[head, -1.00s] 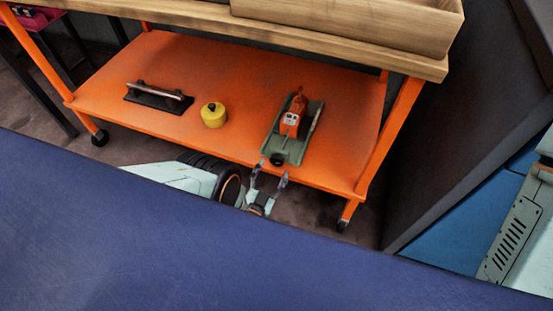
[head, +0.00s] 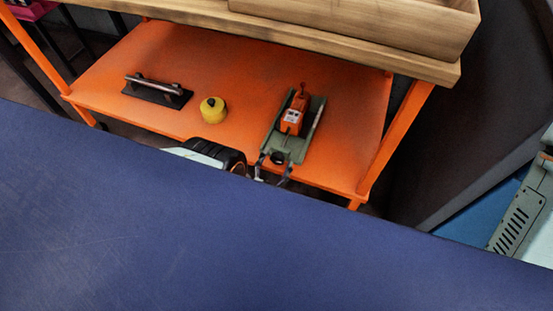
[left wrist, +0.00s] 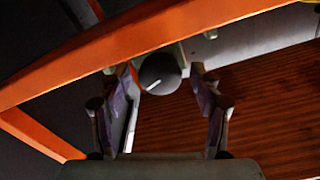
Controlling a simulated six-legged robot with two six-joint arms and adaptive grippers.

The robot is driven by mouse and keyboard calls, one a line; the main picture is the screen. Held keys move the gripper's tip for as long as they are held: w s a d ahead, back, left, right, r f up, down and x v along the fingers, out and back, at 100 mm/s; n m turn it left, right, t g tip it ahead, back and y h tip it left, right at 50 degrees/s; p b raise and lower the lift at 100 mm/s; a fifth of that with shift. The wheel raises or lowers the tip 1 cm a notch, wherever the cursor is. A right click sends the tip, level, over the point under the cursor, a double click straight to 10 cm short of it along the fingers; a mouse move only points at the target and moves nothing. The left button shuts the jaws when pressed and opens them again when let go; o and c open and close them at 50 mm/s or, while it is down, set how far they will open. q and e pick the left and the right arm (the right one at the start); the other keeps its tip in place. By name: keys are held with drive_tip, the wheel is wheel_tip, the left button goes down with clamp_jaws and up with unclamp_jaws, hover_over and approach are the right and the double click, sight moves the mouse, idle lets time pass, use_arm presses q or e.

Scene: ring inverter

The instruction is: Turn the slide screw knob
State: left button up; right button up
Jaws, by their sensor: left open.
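The slide screw knob (head: 278,157) is a round black knob on the near end of a green slide base (head: 297,145) on the orange shelf. An orange unit (head: 294,117) sits on that base. In the left wrist view the knob (left wrist: 158,74) is dark with a pale line, slanting up to the right. My left gripper (head: 274,170) is open at the shelf's front edge, its fingers on either side of the knob. In the left wrist view the fingers (left wrist: 163,82) show gaps to the knob; contact is not visible. My right gripper is not in view.
On the orange shelf (head: 240,75), a yellow round object (head: 213,110) and a black plate with a bar handle (head: 158,90) stand to the left. A wooden top (head: 340,45) overhangs the shelf. A dark blue surface (head: 200,240) fills the foreground and hides much of my left arm.

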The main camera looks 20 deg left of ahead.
use_arm(q)
drive_tip(key=shift+c, duration=0.3)
drive_tip(key=c, duration=1.1)
drive_tip(key=shift+n, duration=0.3)
drive_tip(key=n, duration=0.3)
drive_tip(key=shift+a+r+n, duration=0.1)
drive_tip(key=shift+n, duration=2.3)
drive_tip(key=o, duration=1.2)
drive_tip(key=shift+c, duration=0.2)
